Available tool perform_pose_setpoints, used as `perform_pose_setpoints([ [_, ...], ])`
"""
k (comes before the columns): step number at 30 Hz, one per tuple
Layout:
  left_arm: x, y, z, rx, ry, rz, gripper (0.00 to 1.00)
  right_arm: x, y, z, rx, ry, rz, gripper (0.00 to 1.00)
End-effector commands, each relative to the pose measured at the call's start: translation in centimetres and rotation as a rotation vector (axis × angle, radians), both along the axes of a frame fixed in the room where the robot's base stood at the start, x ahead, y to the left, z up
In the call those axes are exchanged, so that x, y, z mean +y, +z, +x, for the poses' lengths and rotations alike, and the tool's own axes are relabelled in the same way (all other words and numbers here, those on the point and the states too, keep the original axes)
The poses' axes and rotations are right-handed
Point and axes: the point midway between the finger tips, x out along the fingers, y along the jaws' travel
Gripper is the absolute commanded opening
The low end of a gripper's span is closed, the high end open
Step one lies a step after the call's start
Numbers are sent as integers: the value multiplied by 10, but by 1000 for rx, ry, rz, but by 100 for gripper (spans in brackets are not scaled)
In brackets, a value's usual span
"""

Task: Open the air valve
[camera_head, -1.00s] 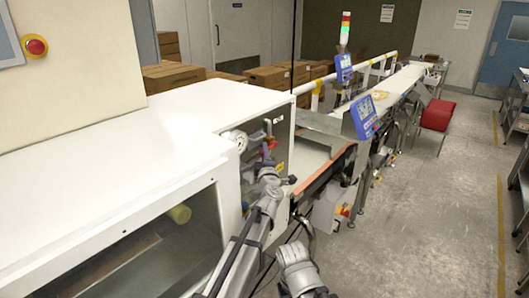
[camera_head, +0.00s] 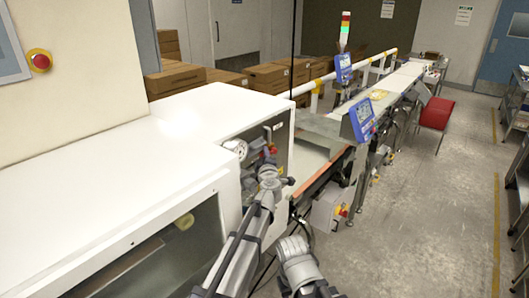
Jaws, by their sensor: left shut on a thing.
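The air valve is in the open recess at the end of the white cabinet (camera_head: 130,140). A small red part (camera_head: 272,151), which looks like the valve's handle, shows just above my gripper. My left gripper (camera_head: 268,168) comes up from below and is shut at the valve fittings. It covers most of what it holds, so the exact grip and the handle's angle cannot be told. A round white gauge or knob (camera_head: 236,148) sits at the left of the recess. A link of my right arm shows at the bottom centre, but its jaws cannot be seen.
A conveyor belt (camera_head: 312,160) with metal guides starts right of the recess. A blue display (camera_head: 362,118) stands over it. Cardboard boxes (camera_head: 176,78) are stacked behind the cabinet. The floor (camera_head: 430,220) at the right is clear.

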Motion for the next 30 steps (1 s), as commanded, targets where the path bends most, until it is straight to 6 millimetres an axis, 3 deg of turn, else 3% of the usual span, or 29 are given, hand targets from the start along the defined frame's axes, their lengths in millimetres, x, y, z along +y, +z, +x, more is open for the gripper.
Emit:
perform_pose_setpoints([
  [9,0,0,0,3,-2,3,0,0,0,0,0,0,0,50],
  [10,0,0,0,3,-2,2,22,0,0,0,0,0,0,50],
  [18,0,0,0,3,-1,3,51,0,0,0,0,0,0,50],
  [30,0,-6,0,-22,1,-13,51,0,-10,0,0,0,0,50],
])
